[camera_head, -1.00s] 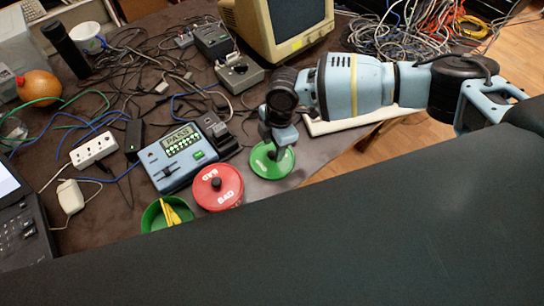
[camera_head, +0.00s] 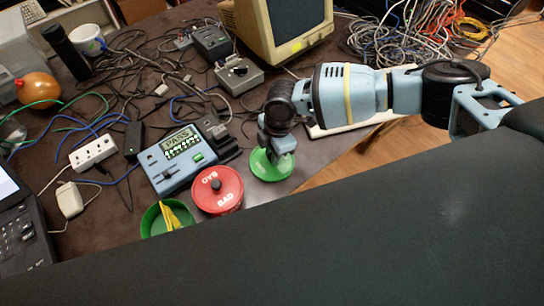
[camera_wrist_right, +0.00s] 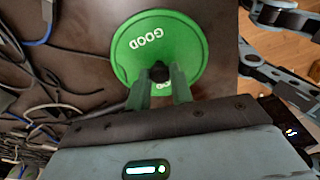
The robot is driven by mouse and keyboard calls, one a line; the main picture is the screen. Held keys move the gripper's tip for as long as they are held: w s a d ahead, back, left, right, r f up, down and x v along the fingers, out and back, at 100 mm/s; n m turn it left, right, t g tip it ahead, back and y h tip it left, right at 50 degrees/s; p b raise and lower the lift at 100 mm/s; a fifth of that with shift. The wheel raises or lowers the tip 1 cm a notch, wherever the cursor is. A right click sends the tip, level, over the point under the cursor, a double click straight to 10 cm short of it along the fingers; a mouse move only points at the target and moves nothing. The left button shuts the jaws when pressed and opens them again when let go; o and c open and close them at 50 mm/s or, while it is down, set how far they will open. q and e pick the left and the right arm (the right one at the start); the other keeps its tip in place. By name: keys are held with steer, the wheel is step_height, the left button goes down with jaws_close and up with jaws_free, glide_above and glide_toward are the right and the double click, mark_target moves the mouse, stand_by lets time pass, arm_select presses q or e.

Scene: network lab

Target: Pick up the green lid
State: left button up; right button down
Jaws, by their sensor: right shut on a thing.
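The green lid (camera_head: 269,172) is a round disc with white GOOD lettering and a dark knob. It is at the table's front edge, right of the red lid. My right gripper (camera_head: 276,156) is above it, pointing down. In the right wrist view the green lid (camera_wrist_right: 190,38) shows from above, and the gripper's fingers (camera_wrist_right: 160,85) are shut on its dark knob. I cannot tell whether the lid touches the table. Blue-grey linkage parts of mine (camera_wrist_right: 275,60) show at the right of the wrist view; their jaw state is unclear.
A red lid marked BAD (camera_head: 217,190) and an open green container (camera_head: 150,220) with yellow things in it are to the left. A blue tester reading PASS (camera_head: 178,163) is behind them. Cables cover much of the table. A monitor (camera_head: 280,30) stands at the back.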

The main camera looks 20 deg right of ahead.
steer(key=shift+r, duration=0.15)
steer(key=shift+r, duration=0.3)
steer(key=r, duration=0.1)
steer(key=s+r, duration=0.1)
steer(key=shift+a+r, duration=0.1)
steer(key=shift+r, duration=0.3)
arm_select(q)
steer(key=shift+w+a+r+t+p, duration=0.1)
steer(key=shift+w+r+t+p, duration=0.05)
steer(key=shift+w+r+p, duration=0.3)
steer(key=shift+w+a+r+t+p, duration=0.15)
steer(key=shift+w+r+p, duration=0.15)
steer(key=shift+r, duration=0.25)
arm_select(e)
steer(key=s+a+r, duration=0.1)
steer(key=s+a, duration=0.1)
steer(key=s, duration=1.3)
steer(key=shift+r, duration=0.15)
